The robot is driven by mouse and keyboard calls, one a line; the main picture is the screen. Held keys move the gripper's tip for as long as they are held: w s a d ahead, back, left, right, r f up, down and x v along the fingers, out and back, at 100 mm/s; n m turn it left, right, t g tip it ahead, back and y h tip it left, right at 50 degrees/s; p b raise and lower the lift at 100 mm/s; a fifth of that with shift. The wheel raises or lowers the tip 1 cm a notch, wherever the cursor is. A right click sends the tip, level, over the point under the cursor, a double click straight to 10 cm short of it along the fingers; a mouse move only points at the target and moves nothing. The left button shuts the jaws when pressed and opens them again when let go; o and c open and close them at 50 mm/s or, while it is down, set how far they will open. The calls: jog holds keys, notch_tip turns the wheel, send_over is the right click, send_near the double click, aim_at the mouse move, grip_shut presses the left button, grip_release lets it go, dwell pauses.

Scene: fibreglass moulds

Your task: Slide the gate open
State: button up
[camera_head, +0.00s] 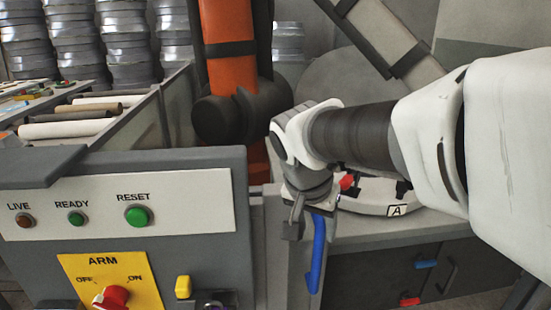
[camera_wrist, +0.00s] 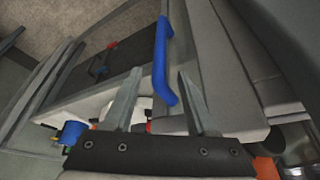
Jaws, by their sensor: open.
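A blue bar handle (camera_head: 317,252) stands upright on a grey panel (camera_head: 277,262), which looks like the gate, just right of the control console. My gripper (camera_head: 295,222) points down at the top of this panel, just left of the handle's upper end. Nothing is held. Part of the gate is hidden by the console and my wrist.
The console (camera_head: 120,210) has LIVE, READY and RESET lights or buttons and a red ARM knob (camera_head: 111,297). A bench (camera_head: 395,232) with a curved white part marked A stands at right, above dark cabinets. An orange arm (camera_head: 230,70) stands behind the gate.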

jog(key=p+v, duration=0.2)
jog(key=v, duration=0.6)
jog(key=shift+s+r, duration=0.15)
jog(key=shift+r, duration=0.15)
jog(key=shift+a, duration=0.1)
jog(key=s+d+f+n+t+y, duration=0.1)
jog(key=s+d+f+n, duration=0.2)
jog(key=s, duration=0.2)
jog(key=s+d+f+n+t+y, duration=0.1)
jog(key=s+d+f+n, duration=0.25)
jog(key=s, duration=0.25)
notch_tip(320, 180, up, 19)
jog(key=p, duration=1.8)
jog(key=shift+f+m, duration=0.15)
jog(key=shift+m, duration=0.2)
jog(key=shift+w+d, duration=0.1)
jog(key=shift+d, duration=0.05)
